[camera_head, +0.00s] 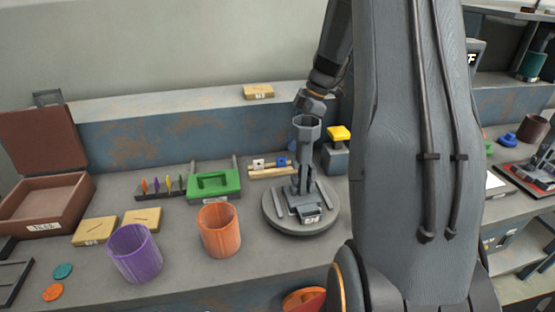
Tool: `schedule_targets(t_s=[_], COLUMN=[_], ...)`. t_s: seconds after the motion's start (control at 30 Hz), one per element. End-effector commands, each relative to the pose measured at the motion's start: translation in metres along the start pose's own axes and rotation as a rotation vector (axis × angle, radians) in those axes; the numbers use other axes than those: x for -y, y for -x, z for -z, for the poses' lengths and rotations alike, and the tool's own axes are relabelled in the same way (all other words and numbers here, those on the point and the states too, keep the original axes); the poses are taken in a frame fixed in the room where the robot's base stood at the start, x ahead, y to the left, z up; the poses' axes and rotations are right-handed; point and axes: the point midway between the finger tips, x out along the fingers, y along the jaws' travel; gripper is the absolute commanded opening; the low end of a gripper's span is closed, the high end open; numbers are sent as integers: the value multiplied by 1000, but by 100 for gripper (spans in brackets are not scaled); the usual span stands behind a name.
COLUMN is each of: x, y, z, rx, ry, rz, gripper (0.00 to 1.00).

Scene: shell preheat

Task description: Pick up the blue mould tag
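I cannot tell for sure which thing is the blue mould tag. A small blue piece (281,161) shows on a pale wooden rack (272,172) at the back of the bench. A rounded blue shape shows just behind it, partly hidden by the grey stand. Another small blue object (509,138) lies on the right-hand counter. My arm comes down from the top centre, and its wrist ends above and behind the octagonal top of the grey stand (307,132). My gripper's fingers cannot be made out there, so neither its opening nor any hold shows.
The stand is on a round grey plate (327,222). Orange (219,230) and purple (135,252) cups stand to its left, with a green box (214,184) behind. A yellow-topped block (338,134) is to its right. Teal (63,271) and orange (53,292) discs lie front left.

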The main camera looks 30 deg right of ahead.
Motion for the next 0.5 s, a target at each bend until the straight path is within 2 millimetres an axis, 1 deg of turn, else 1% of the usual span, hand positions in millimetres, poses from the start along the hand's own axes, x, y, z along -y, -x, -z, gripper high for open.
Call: schedule_targets(t_s=[0.1, 0.27, 0.5], x=[1, 1, 1], y=[-14, -30, -61], z=[3, 4, 3], rx=[-1, -1, -1], ry=[3, 4, 2], rz=[4, 6, 4], gripper=[28, 28, 28])
